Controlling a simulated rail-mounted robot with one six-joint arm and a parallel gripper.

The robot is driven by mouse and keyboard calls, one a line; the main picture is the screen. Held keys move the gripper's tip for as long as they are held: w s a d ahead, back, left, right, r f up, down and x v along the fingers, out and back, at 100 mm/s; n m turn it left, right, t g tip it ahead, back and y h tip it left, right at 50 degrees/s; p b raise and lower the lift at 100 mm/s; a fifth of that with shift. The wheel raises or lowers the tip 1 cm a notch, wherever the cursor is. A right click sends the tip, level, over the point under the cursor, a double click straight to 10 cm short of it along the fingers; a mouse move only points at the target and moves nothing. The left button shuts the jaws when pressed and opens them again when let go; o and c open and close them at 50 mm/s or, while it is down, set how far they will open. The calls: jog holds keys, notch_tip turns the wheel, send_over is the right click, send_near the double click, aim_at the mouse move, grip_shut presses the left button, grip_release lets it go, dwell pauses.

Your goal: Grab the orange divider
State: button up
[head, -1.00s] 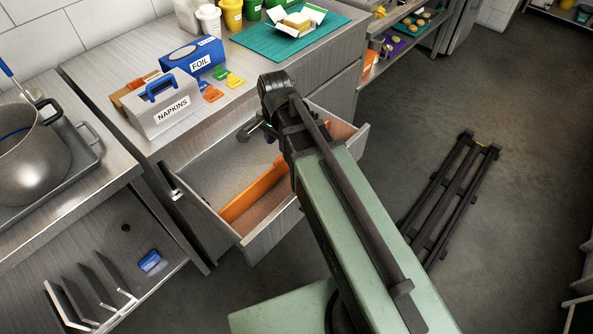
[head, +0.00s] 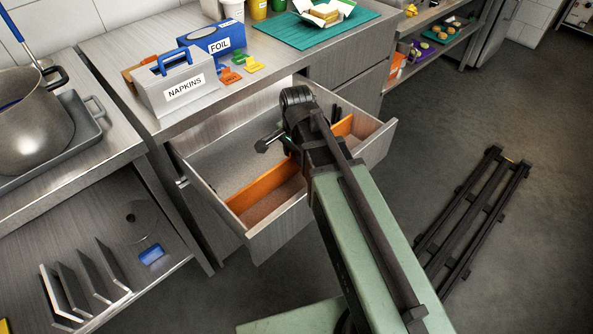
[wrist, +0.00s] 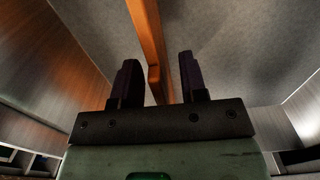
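The orange divider (head: 262,188) is a long thin upright strip across the inside of the open drawer (head: 222,165). My arm covers its middle in the head view, and its far end shows to the right of my wrist. In the wrist view the divider (wrist: 148,35) runs from the top edge down between the two dark fingers of my gripper (wrist: 158,78). The fingers are apart, with a gap on both sides of the divider. I cannot tell how deep the fingers sit beside it.
A napkin box (head: 180,88) and a foil box (head: 213,40) stand on the counter above. A black rack-like frame (head: 475,222) lies on the floor at right.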

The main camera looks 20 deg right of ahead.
jog(key=shift+f, duration=0.45)
grip_shut()
jog(key=shift+r+p, duration=0.15)
jog(key=shift+p, duration=0.15)
notch_tip(320, 180, up, 20)
jog(key=p, duration=1.9)
jog(key=shift+p, duration=0.35)
